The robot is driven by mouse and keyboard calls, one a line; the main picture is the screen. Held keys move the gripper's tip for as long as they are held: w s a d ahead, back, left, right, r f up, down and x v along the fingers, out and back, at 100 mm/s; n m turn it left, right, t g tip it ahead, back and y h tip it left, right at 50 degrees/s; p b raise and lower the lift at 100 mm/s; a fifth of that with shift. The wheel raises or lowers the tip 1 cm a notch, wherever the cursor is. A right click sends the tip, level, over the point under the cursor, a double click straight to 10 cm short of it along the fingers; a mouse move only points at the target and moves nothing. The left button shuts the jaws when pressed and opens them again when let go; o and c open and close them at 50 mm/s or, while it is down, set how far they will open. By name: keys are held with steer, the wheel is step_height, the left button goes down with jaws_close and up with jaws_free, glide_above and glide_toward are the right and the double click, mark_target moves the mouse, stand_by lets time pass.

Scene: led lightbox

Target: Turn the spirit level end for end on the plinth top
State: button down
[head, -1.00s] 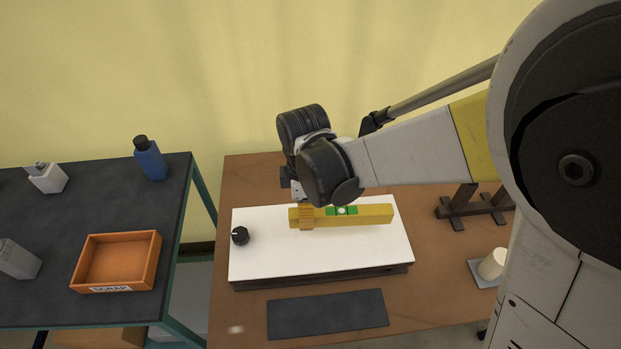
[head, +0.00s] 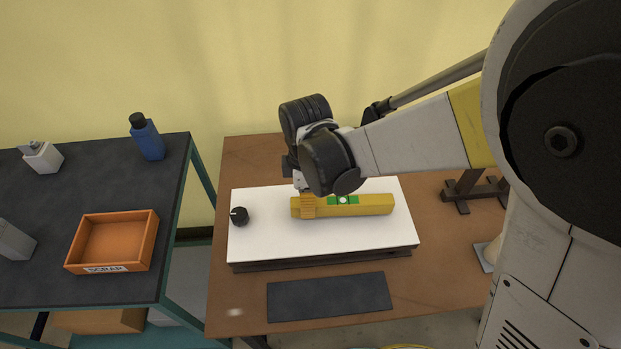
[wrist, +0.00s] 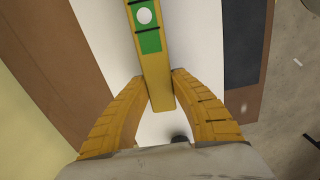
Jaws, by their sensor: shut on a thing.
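The yellow spirit level (head: 370,205) lies lengthwise left to right above or on the white top of the plinth (head: 270,247). Its green vial window with a white dot shows near its middle, and also in the wrist view (wrist: 149,40). My gripper (head: 307,206) is shut on the level near its left end. In the wrist view my gripper's two yellow fingers (wrist: 160,88) close on either side of the level's near end. I cannot tell whether the level touches the plinth top.
A black knob (head: 239,216) stands at the plinth top's left edge. A dark mat (head: 330,297) lies in front of the plinth on the brown table (head: 222,300). A dark wooden stand (head: 470,188) is at right. The left bench holds an orange scrap tray (head: 152,247) and a blue bottle (head: 148,139).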

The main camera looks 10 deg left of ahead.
steer(key=shift+f+b, duration=0.55)
steer(key=shift+f, duration=0.1)
steer(key=c, duration=1.1)
jaws_free()
steer(key=shift+r, duration=0.1)
step_height(320, 180, up, 12)
